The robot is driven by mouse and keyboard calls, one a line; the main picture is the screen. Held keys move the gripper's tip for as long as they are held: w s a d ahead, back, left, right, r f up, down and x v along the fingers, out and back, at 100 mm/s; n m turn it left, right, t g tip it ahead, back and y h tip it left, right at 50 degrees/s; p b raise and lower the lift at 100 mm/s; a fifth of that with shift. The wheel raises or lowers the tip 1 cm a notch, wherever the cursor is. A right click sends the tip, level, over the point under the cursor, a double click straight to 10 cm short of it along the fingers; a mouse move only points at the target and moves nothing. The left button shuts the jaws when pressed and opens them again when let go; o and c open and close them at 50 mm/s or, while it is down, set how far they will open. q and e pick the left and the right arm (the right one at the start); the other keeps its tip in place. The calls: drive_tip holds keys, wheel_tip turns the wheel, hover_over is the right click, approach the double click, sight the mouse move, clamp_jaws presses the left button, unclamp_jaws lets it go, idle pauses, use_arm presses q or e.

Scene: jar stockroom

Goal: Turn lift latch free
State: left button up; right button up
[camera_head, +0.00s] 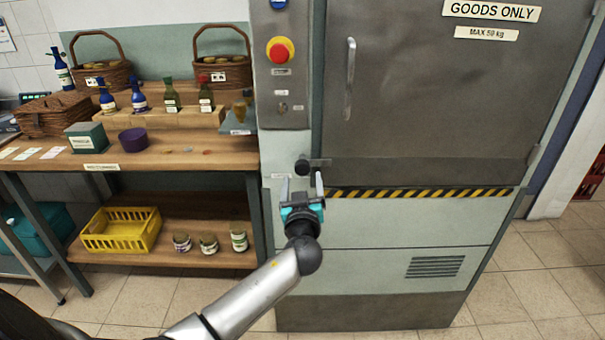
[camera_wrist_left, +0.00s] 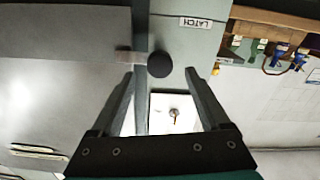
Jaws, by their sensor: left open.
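The lift latch has a round black knob (camera_head: 302,167) on a short metal bar (camera_head: 320,163) at the lower left edge of the lift door. My left gripper (camera_head: 302,186) is open just below and in front of the knob. In the left wrist view the knob (camera_wrist_left: 160,64) shows between and slightly beyond the open fingertips, with no clear contact. The bar (camera_wrist_left: 126,55) runs left from it there, and a LATCH label (camera_wrist_left: 196,23) shows above. My right gripper is not in view.
The grey lift door (camera_head: 430,90) has a vertical handle (camera_head: 349,80). A panel with a red button (camera_head: 280,49) and a key switch is above the latch. Left stands a wooden bench (camera_head: 180,158) with bottles and baskets. Open floor lies at the right.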

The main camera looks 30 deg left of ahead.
sight(302, 171)
use_arm(q)
drive_tip(key=shift+x, duration=2.2)
clamp_jaws()
